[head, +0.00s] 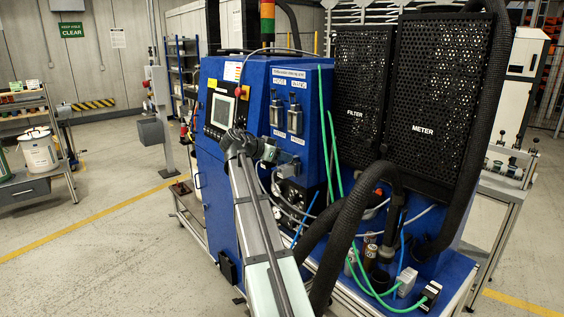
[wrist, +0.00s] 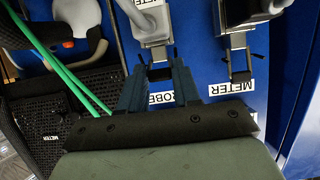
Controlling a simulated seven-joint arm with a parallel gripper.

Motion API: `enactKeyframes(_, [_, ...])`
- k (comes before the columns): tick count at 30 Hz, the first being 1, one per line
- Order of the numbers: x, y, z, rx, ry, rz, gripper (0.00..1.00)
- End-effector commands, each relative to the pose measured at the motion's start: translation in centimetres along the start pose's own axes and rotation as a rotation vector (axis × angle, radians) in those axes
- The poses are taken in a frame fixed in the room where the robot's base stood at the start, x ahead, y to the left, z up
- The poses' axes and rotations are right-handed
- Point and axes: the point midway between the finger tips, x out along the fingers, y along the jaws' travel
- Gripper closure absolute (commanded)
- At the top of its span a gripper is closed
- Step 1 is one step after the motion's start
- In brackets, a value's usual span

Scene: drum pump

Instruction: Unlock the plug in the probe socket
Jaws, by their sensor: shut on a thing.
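The probe socket's grey plug (wrist: 152,22) is at the top middle of the wrist view, on the blue panel. Its label, reading "...ROBE" (wrist: 162,101), is partly hidden by my gripper. A dark locking lever (wrist: 160,73) hangs from the plug's lower end. My gripper (wrist: 161,66) is shut on this lever, with one finger at each side. In the head view my gripper (head: 268,152) is at the blue machine's front, below two upper connectors. It hides much of the socket there.
A second grey plug with a dark lever (wrist: 238,62) is close to the right, above a METER label (wrist: 231,87). Green cables (wrist: 65,75) run at the left. Black hoses (head: 352,225) and a METER grille (head: 425,95) are right of my arm in the head view.

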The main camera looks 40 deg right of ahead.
Motion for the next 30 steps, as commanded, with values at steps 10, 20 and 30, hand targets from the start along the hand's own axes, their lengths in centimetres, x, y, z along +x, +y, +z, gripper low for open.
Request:
enactKeyframes(10, [0.0,0.1,-0.4,-0.002,-0.074,0.001,0.8])
enactKeyframes(20, [0.1,-0.1,-1.2,0.002,-0.172,0.003,0.8])
enactKeyframes(30, [0.2,0.1,-1.7,-0.001,-0.308,0.002,0.8])
